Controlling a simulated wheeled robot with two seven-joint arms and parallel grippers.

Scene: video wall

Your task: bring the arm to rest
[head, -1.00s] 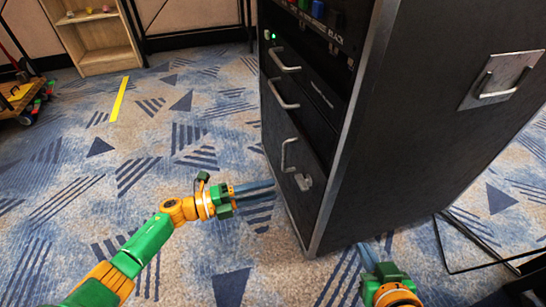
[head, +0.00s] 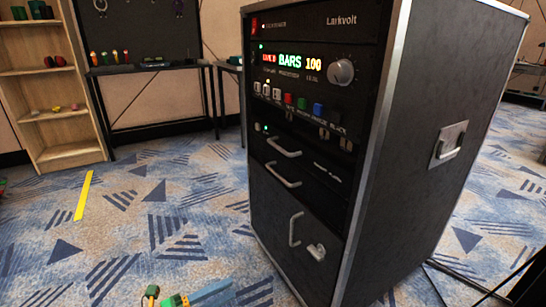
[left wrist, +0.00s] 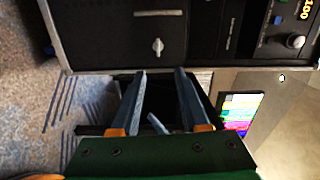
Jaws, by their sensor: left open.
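My left gripper (head: 208,295) shows at the bottom edge of the head view, in front of the lower left of a black equipment rack (head: 420,150). In the left wrist view my left gripper (left wrist: 161,73) has its two blue-grey fingers apart. A small grey piece shows low between them; I cannot tell what it is. The rack's front, with a drawer handle and latch, lies beyond the fingertips in that view. My right gripper is out of the frames.
The rack's display (head: 290,61) reads BARS 100, above a row of coloured buttons. A wooden shelf (head: 70,155) and a dark table (head: 150,68) stand at the back. A yellow floor strip (head: 83,196) lies left on open carpet. A colour-bar screen (left wrist: 240,108) shows in the left wrist view.

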